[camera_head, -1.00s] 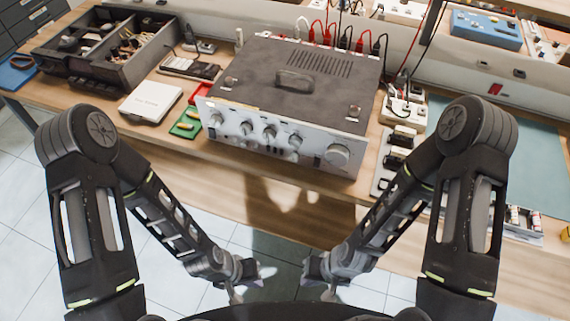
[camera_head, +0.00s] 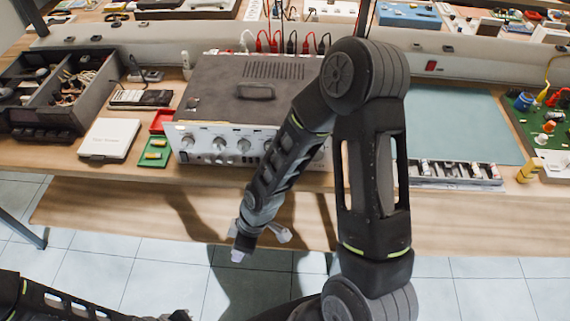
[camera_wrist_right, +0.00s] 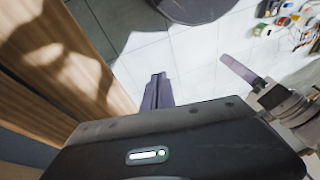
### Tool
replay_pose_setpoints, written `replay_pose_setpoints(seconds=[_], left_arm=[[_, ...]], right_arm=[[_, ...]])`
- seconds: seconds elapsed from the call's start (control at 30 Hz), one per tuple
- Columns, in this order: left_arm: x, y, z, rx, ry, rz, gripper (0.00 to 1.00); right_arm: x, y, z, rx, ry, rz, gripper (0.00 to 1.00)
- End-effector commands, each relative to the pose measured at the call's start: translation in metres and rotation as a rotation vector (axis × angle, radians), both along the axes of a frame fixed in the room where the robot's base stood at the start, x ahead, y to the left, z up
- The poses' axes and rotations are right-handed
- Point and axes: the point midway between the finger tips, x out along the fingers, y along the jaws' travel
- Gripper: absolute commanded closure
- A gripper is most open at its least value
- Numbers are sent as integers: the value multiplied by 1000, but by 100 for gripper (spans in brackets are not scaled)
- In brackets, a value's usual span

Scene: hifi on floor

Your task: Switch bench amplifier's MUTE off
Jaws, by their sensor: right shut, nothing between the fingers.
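The bench amplifier (camera_head: 215,100) is a wide dark-topped box with a silver front panel and a row of knobs, near the bench's front edge. My right arm hides the right part of its panel. I cannot make out the MUTE control. My right gripper (camera_head: 238,250) hangs below and in front of the bench edge, clear of the amplifier. In the right wrist view its fingers (camera_wrist_right: 158,91) are together and empty, over the floor. My left arm shows only at the bottom left of the head view, and its jaws cannot be made out there.
A white box (camera_head: 110,138), a green tray (camera_head: 153,152) and a dark parts bin (camera_head: 50,110) stand left of the amplifier. A teal mat (camera_head: 460,125) lies to the right. Cables rise behind the amplifier. Floor in front is clear.

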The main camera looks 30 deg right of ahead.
Motion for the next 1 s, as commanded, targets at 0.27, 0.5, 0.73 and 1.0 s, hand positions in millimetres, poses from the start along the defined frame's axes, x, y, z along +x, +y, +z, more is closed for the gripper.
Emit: replay_pose_setpoints(seconds=[0.27, 0.5, 0.73, 1.0], left_arm=[[0, 0, 4, 1, 1, 1, 100], [-1, 0, 6, 2, 3, 1, 100], [-1, 1, 7, 3, 3, 1, 100], [-1, 1, 7, 3, 3, 1, 100]], right_arm=[[41, -64, 95, -172, -226, 666, 100], [42, -137, 194, -368, -293, 1280, 100], [26, -176, 248, -450, -261, 1586, 100], [22, -182, 255, -457, -249, 1639, 100]])
